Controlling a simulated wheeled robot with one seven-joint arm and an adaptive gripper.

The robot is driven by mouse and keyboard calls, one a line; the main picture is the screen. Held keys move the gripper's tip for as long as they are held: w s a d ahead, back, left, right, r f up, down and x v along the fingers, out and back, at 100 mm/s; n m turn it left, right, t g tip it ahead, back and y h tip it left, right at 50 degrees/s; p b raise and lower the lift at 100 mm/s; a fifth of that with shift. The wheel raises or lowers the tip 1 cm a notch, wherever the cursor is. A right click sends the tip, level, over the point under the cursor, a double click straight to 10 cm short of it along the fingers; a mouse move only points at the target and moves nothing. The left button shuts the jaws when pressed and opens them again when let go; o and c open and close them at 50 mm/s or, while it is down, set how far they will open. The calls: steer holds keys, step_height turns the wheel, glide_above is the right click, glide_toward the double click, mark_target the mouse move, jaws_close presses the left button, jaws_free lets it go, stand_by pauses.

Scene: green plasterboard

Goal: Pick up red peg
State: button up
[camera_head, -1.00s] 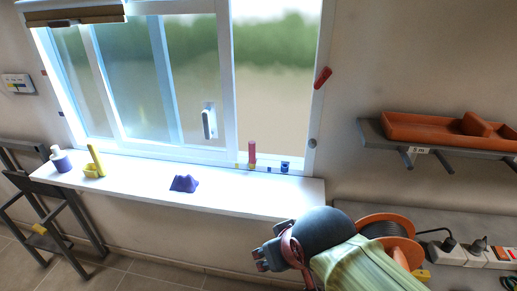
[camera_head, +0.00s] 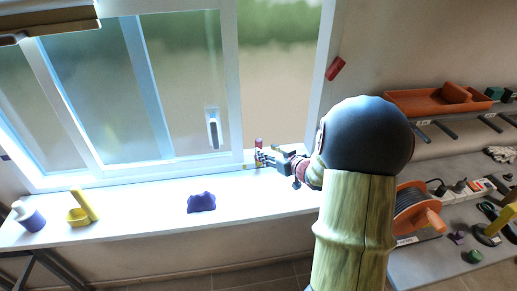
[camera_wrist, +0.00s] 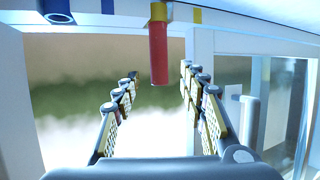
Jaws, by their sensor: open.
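A red peg (camera_head: 258,143) stands upright on the white windowsill against the window, with its lower part behind my gripper. In the wrist view, which is upside down, the red peg (camera_wrist: 158,55) hangs from the top with a yellow band at its base. My gripper (camera_head: 268,157) is at the sill, right by the peg. In the wrist view my gripper (camera_wrist: 160,74) is open, with one finger on each side of the peg's line. The peg's free end shows between the fingertips, and neither finger visibly touches it. Another red piece (camera_head: 335,68) is on the window's right frame.
A purple block (camera_head: 201,202), a yellow piece (camera_head: 80,208) and a purple-white bottle (camera_head: 29,217) are on the sill to the left. A blue ring-shaped piece (camera_wrist: 58,14) is beside the peg. The window pane and frame are close behind. Shelves with an orange tray (camera_head: 425,101) are right.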

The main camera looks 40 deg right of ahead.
mark_target(261, 147)
steer(key=b+x, duration=0.2)
steer(key=x, duration=0.5)
steer(key=shift+w+d+f, duration=0.15)
steer(key=shift+w, duration=0.15)
steer(key=c, duration=0.3)
steer(key=c, duration=0.8)
